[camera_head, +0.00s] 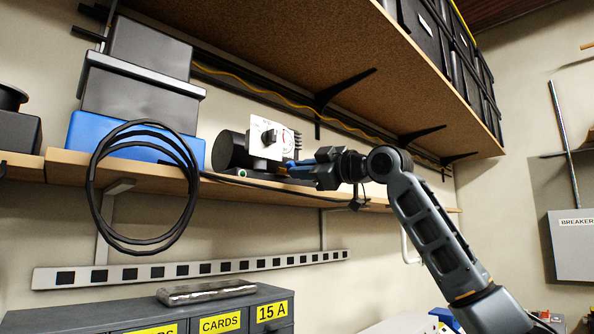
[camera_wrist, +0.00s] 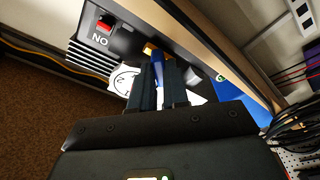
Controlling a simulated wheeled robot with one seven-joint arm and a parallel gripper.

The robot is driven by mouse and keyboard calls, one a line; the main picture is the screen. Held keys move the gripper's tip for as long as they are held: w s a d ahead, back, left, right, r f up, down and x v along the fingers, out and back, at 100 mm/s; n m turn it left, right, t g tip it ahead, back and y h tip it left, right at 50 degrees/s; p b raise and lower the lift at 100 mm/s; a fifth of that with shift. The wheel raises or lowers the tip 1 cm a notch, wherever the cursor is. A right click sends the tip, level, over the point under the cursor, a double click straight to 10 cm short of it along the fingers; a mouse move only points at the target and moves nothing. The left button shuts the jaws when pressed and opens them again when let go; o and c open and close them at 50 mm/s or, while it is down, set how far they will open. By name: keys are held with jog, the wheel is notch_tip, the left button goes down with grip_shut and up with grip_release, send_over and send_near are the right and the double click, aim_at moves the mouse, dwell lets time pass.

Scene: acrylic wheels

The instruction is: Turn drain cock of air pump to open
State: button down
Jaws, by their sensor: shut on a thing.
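The air pump (camera_head: 232,150) is a dark cylinder on the wall shelf, with a white panel (camera_head: 270,138) carrying a black knob. In the wrist view its dark body (camera_wrist: 125,40) has a red switch (camera_wrist: 103,25) beside the letters "NO" and a white round dial (camera_wrist: 124,80) partly behind the fingers. My gripper (camera_head: 293,166) reaches in from the right at the pump's lower front. In the wrist view my gripper (camera_wrist: 162,72) is shut on a blue handle (camera_wrist: 157,66), apparently the drain cock, next to a small brass-coloured part (camera_wrist: 150,48). The fingers hide much of the handle.
The wooden shelf edge (camera_head: 130,172) runs close below my gripper. A coiled black hose (camera_head: 143,185) hangs left of the pump, in front of a blue case (camera_head: 80,130) with dark boxes on it. A brown upper shelf (camera_head: 330,45) overhangs. Drawers labelled "CARDS" (camera_head: 219,322) stand below.

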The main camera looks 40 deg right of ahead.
jog(key=n, duration=0.5)
jog(key=shift+g+y, duration=0.3)
jog(key=shift+r, duration=0.1)
jog(key=n, duration=0.4)
jog(key=shift+d+r+g+p, duration=0.1)
jog(key=shift+g+p, duration=0.2)
jog(key=shift+p, duration=0.05)
jog(key=c, duration=1)
grip_release()
jog(key=s+b, duration=0.2)
jog(key=s, duration=0.5)
jog(key=shift+d, duration=0.1)
